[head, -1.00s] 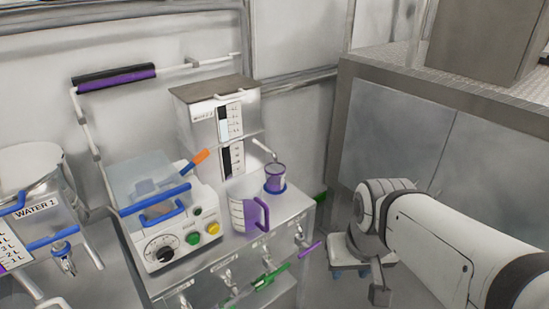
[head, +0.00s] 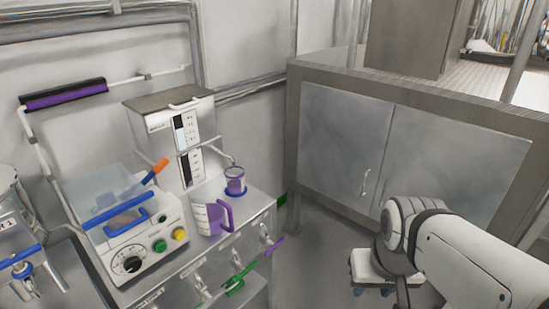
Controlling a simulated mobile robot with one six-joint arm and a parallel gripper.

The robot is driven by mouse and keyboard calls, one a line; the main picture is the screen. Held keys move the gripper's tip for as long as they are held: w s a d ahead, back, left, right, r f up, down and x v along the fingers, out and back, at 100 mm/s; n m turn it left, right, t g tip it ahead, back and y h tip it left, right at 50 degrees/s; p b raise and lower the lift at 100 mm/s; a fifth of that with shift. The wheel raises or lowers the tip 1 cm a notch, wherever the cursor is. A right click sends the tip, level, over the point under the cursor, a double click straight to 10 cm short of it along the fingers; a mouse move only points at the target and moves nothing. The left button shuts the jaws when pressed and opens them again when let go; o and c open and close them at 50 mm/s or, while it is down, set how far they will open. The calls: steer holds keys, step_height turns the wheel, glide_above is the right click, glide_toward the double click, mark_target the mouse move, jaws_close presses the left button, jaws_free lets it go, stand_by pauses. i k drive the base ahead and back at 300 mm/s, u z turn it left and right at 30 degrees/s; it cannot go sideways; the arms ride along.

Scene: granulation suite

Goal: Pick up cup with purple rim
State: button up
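My gripper (head: 372,291) is low at the lower right, a white body with two blue fingertips set apart. It looks open and empty. It is well to the right of the cup and apart from it, over the floor. My arm's wrist hides part of it.
A jug with a purple handle (head: 213,217) stands close in front of the cup. A steel dispenser (head: 170,125) is behind, its pipe near the cup. A white machine with knobs (head: 130,235) is left. A steel cabinet (head: 340,140) stands right, with open floor between.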

mark_target(235, 181)
steer(key=z, duration=0.5)
steer(key=i, duration=2.2)
steer(key=u, duration=3.35)
steer(key=k, duration=0.65)
steer(key=z, duration=0.05)
steer(key=i, duration=0.6)
